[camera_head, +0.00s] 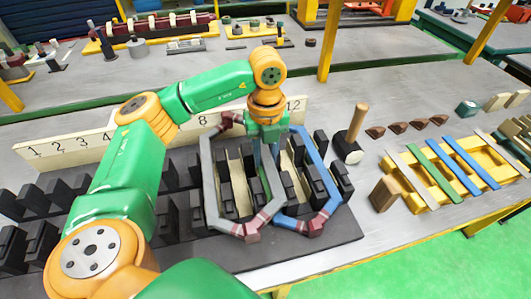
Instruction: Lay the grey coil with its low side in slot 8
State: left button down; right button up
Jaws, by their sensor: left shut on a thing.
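The grey coil (209,181), a six-sided loop with dark red bands, is over the black slotted stator (340,226), left of the blue coil (311,160). My left gripper (266,148) points down at the grey coil's upper right and is shut on it; its fingertips are partly hidden. The blue coil overlaps the grey coil's right side. Whether the grey coil's sides are inside slots cannot be told. The number board (80,143) behind the stator shows 8 above the grey coil; my arm hides some numbers. My right gripper is not in view.
A mallet (357,124) stands right of the stator, near several brown wedges (398,128). Further right, a yellow rack (420,200) carries coloured strips, with a brown block (383,194) beside it. Black teeth (38,243) stand up at the left. Bare table lies behind the wedges.

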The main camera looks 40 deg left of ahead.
pick_arm(q)
jog(key=shift+f+b, duration=1.6)
jog(key=shift+f, duration=0.55)
jog(key=shift+s+f, duration=0.15)
jog(key=shift+s, duration=0.05)
jog(key=c, duration=0.6)
grip_release()
jog(key=shift+o, duration=0.3)
jog(key=shift+w, duration=0.15)
jog(key=shift+r+p, duration=0.55)
jog(key=shift+r, duration=0.35)
